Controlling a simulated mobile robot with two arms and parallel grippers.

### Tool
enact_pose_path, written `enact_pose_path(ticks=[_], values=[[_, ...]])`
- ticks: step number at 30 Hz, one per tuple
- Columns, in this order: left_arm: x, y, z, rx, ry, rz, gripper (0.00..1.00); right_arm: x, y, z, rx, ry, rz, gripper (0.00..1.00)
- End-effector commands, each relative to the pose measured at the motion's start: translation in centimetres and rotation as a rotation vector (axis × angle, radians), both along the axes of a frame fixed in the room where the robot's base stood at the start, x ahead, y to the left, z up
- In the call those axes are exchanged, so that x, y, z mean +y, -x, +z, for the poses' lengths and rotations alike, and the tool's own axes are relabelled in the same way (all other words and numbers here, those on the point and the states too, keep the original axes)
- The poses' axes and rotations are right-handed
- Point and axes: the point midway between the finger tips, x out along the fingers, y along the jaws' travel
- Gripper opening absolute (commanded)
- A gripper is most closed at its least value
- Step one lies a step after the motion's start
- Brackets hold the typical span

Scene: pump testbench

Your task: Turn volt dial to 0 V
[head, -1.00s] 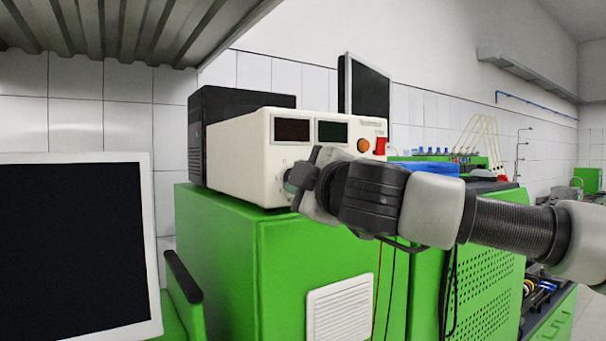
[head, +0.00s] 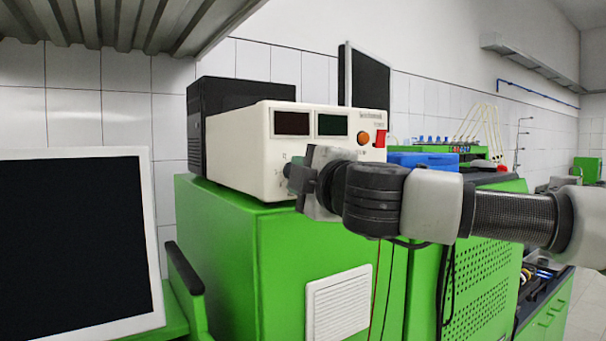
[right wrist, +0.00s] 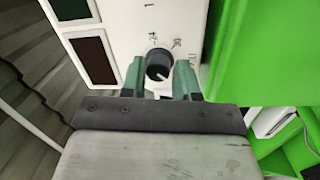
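The power supply (head: 250,160) is a white box with two dark displays, standing on a green cabinet. The volt dial (right wrist: 158,62) is a dark round knob with a pale pointer line and printed marks around it, seen in the right wrist view. My right gripper (right wrist: 159,66) has its two green fingers on either side of the dial, with narrow gaps showing, so it looks open around the knob. In the head view the right gripper (head: 292,174) is at the lower left of the front panel and hides the dial. My left gripper is not in view.
A red switch (head: 380,139) and an orange round button (head: 363,138) sit on the panel's right side. A black box (head: 225,105) stands behind the supply. A monitor (head: 75,240) is at the left. A metal shelf (head: 120,20) hangs above. Cables hang below my right arm.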

Motion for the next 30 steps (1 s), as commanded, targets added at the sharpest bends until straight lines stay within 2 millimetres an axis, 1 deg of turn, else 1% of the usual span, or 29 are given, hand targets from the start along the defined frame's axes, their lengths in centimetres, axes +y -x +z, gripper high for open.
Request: enact_pose_path(ticks=[1, 3, 4, 11, 14, 17, 23, 27, 30], values=[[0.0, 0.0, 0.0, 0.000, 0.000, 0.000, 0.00, 0.0, 0.0, -0.1, 0.002, 0.001, 0.000, 0.39], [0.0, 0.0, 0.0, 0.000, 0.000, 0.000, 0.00, 0.0, 0.0, -0.1, 0.001, 0.000, 0.000, 0.49], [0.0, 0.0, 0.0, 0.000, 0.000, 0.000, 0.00, 0.0, 0.0, 0.0, 0.000, 0.000, 0.000, 0.52], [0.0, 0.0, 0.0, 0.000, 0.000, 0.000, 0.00, 0.0, 0.0, 0.1, -0.002, -0.001, 0.000, 0.52], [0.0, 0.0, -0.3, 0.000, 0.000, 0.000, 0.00, -0.3, 0.4, 0.0, -0.003, -0.001, 0.000, 0.52], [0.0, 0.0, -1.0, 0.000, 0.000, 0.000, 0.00, -0.9, 1.5, -0.2, -0.004, -0.002, 0.000, 0.52], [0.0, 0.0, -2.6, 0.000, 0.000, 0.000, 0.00, -2.9, 5.0, -0.6, -0.004, -0.002, -0.001, 0.52], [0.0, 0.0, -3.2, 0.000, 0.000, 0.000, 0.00, -4.1, 7.3, -0.7, -0.004, -0.001, 0.000, 0.52], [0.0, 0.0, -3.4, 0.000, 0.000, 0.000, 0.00, -4.8, 8.4, -0.6, -0.002, -0.001, -0.001, 0.52]])
